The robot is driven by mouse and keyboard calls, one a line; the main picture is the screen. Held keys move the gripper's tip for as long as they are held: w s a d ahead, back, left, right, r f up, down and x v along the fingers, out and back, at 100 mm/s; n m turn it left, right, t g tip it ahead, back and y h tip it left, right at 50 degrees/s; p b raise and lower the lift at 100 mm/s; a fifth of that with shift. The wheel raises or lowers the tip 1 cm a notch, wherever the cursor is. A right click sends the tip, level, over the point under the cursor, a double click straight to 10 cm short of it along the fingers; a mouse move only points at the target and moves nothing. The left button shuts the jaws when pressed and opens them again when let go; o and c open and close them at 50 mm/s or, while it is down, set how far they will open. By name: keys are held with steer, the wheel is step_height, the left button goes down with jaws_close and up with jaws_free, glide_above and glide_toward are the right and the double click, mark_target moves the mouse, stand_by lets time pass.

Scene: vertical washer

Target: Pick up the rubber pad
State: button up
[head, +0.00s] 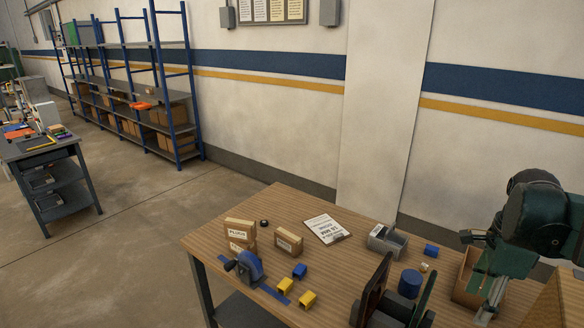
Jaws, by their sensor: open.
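I cannot pick out the rubber pad with certainty. A small black round piece (264,223) lies at the far left of the wooden table (330,270), but its material is not clear. My dark green arm comes in at the right. Its lower end, with my gripper (490,298), is over the right part of the table near an open brown box. The gripper is open, but its fingertips are small and partly hidden. I cannot tell what lies inside the box or behind the arm.
Small cartons (289,242), a blue tape dispenser (249,268), yellow and blue blocks (307,299), a printed sheet (326,229), a grey bin (386,241), a blue cylinder (410,283) and dark upright plates (372,290) stand on the table. The table's middle is fairly clear.

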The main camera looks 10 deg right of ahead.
step_height(320, 180, down, 20)
steer(key=shift+r, duration=0.1)
stand_by(0.5)
steer(key=shift+f+b, duration=0.35)
steer(key=shift+f, duration=0.95)
steer(key=shift+w+f, duration=0.1)
steer(key=shift+f, duration=0.05)
steer(key=shift+w+a+f+b, duration=0.1)
steer(key=shift+f+b, duration=0.3)
steer(key=shift+f, duration=0.85)
steer(key=shift+w+f+b, duration=0.1)
steer(key=shift+f+b, duration=0.3)
steer(key=shift+f, duration=0.8)
steer(key=c, duration=1)
